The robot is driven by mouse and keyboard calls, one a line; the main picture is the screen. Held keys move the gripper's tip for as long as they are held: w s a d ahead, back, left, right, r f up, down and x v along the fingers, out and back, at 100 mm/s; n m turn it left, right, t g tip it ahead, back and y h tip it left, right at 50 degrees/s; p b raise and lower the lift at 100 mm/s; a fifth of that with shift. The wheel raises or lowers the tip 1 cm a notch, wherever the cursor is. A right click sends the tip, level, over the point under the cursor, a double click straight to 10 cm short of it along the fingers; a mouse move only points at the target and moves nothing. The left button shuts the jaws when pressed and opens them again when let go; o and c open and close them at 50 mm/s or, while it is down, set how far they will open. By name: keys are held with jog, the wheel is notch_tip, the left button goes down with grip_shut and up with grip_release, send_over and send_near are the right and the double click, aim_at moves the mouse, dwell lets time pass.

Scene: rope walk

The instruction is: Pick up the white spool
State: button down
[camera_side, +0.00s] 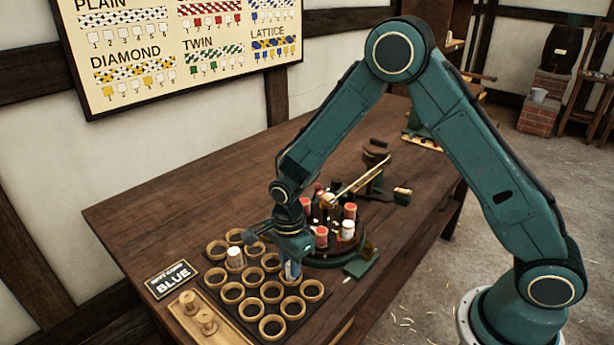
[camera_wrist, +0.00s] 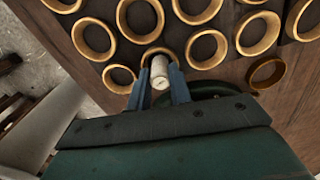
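A small white spool (camera_wrist: 160,78) shows between the two blue fingers of my gripper (camera_wrist: 160,88) in the wrist view. The fingers lie close against both its sides, and it stands over or in a wooden ring (camera_wrist: 155,52); how deep it sits is hidden. In the side view my gripper (camera_side: 290,270) points down at the ring board's edge nearest the turntable. Another white spool (camera_side: 235,257) stands in a ring at the board's far side. A further white-topped spool (camera_side: 347,230) stands on the round turntable.
The ring board (camera_side: 238,318) carries several wooden rings, mostly empty. The turntable (camera_side: 345,256) with red and white spools and a slanted wooden bar is close to my gripper. A tray (camera_side: 187,318) with wooden pegs and a BLUE sign (camera_side: 171,279) lie left. The table's far left is clear.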

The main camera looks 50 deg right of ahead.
jog(key=shift+r, duration=0.1)
dwell(0.3)
notch_tip(320, 180, up, 20)
dwell(0.7)
jog(key=shift+w, duration=0.1)
dwell(0.5)
